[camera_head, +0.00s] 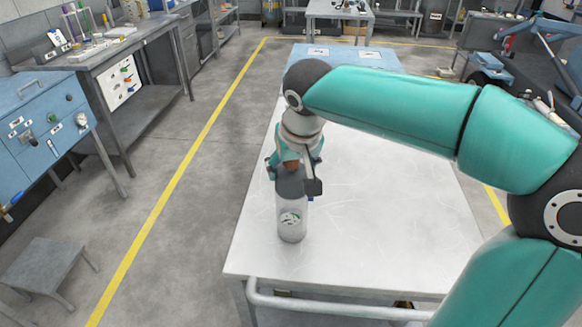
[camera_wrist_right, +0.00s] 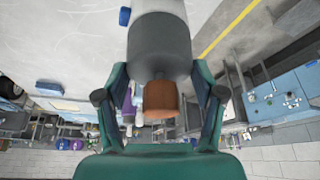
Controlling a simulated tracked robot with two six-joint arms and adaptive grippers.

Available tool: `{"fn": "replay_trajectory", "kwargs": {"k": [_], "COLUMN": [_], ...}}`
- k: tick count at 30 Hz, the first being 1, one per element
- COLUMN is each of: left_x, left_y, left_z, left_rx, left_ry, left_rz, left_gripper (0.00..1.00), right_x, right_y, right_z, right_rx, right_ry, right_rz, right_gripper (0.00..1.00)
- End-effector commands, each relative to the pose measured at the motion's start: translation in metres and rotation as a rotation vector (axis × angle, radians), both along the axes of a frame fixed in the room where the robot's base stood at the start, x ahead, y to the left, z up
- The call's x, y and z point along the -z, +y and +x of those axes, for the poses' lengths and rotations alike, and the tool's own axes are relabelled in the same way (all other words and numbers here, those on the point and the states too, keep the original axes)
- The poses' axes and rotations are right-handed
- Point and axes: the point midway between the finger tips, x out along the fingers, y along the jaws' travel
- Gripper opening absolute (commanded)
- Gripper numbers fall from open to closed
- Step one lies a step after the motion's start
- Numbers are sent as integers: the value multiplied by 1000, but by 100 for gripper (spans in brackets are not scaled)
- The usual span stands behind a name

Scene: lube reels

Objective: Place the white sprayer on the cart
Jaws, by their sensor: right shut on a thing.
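My right gripper (camera_head: 293,166) is shut on the sprayer's upper end. In the right wrist view the fingers of the gripper (camera_wrist_right: 160,100) are either side of the brown top, and the sprayer's dark collar (camera_wrist_right: 160,45) lies beyond them. My left gripper is not in view.
The cart top is otherwise mostly bare, with a tubular handle (camera_head: 340,308) at its near edge. A blue surface (camera_head: 345,56) lies behind it. A blue cabinet (camera_head: 40,130), a workbench (camera_head: 120,50) and a grey stool (camera_head: 40,265) stand left, across open floor.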

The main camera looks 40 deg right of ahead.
Motion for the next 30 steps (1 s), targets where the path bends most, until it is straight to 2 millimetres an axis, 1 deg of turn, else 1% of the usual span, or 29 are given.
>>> {"fn": "replay_trajectory", "kwargs": {"k": [4, 5, 6, 9, 18, 22, 26, 30], "left_x": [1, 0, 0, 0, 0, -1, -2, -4], "left_y": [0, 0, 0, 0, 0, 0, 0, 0], "left_z": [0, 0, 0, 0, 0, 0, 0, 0], "left_rx": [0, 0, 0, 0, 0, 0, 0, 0], "left_ry": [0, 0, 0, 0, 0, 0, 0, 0], "left_rz": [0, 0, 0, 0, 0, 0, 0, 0], "left_gripper": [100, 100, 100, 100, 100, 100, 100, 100], "right_x": [0, 0, 0, 0, -1, -6, -21, -47], "right_y": [0, 0, 0, 0, 0, 1, 4, 9], "right_z": [0, 0, 0, 0, 0, -1, -6, -15], "right_rx": [0, 0, 0, 0, 0, 0, -1, -2], "right_ry": [-3, 1, 1, 1, 1, -1, -4, -6], "right_rz": [-1, 0, 0, 0, 0, 0, 0, 0], "right_gripper": [0, 73, 80, 94, 94, 94, 94, 94]}}
